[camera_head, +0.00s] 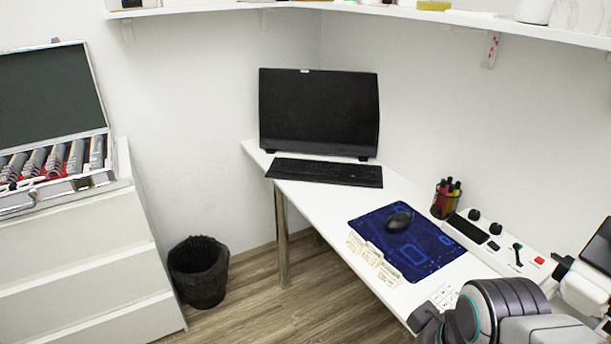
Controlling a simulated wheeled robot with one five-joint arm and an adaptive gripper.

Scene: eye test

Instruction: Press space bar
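A black keyboard (325,172) lies flat on the far end of the white desk, just in front of a dark monitor (318,112). Its single keys, the space bar among them, are too small and dark to tell apart. Part of my arm (490,311), with dark and white rounded links, shows at the bottom right, over the near end of the desk. It is well apart from the keyboard. I cannot make out my gripper's fingers in this view. Nothing covers the keyboard.
A blue mat (432,254) with a black mouse (399,221) lies mid-desk, with small cards (372,256) at its left edge. A pen holder (446,199) and control panel (500,243) stand by the wall. A bin (199,272) and drawers (80,280) stand left. Floor shows between.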

